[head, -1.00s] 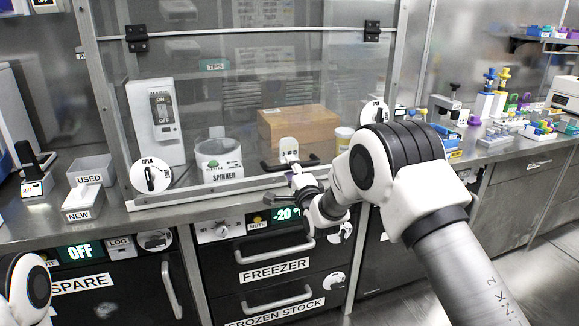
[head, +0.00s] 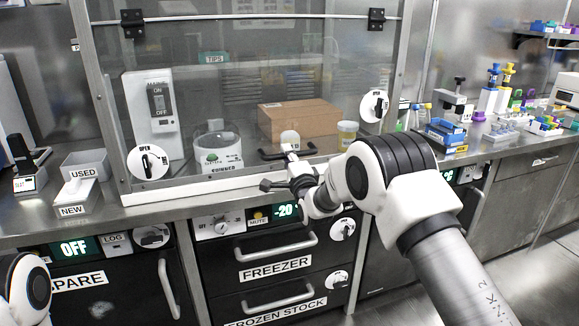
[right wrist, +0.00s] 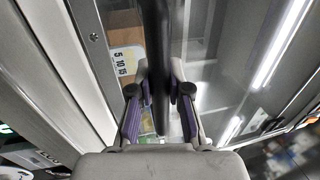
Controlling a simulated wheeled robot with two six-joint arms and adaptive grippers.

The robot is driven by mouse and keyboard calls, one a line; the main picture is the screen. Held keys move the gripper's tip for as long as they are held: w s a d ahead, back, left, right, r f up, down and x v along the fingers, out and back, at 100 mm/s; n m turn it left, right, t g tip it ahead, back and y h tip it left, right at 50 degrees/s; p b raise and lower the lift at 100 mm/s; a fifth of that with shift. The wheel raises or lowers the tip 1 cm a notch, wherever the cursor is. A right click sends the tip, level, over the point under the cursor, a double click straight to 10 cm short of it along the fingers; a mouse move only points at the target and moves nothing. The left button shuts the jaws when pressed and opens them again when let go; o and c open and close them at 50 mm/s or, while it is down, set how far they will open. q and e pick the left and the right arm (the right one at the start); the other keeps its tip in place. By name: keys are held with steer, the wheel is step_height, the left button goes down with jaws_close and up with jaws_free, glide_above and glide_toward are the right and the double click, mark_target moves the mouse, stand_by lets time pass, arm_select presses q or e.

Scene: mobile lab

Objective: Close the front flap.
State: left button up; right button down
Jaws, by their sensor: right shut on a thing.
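The front flap (head: 232,100) is a clear panel hung from dark hinges at its top. It carries round dials at its lower left (head: 151,163) and right (head: 375,105). How far it stands from its frame I cannot tell. Its black bar handle (head: 270,155) sits low in the middle. My right gripper (head: 288,149) reaches it from the lower right and is shut on the handle. In the right wrist view the dark bar (right wrist: 155,35) runs between the two fingers (right wrist: 160,95). My left gripper is out of view; only its arm shows at lower left.
Behind the panel stand a brown box (head: 298,122), a white switch box (head: 153,115) and a white tub (head: 218,152). Freezer drawers (head: 275,268) with handles lie below. A USED bin (head: 86,165) stands left; a blue rack (head: 446,133) and other lab items stand right.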

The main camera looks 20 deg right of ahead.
steer(key=c, duration=1.1)
jaws_free()
steer(key=shift+f, duration=0.15)
steer(key=v, duration=1.2)
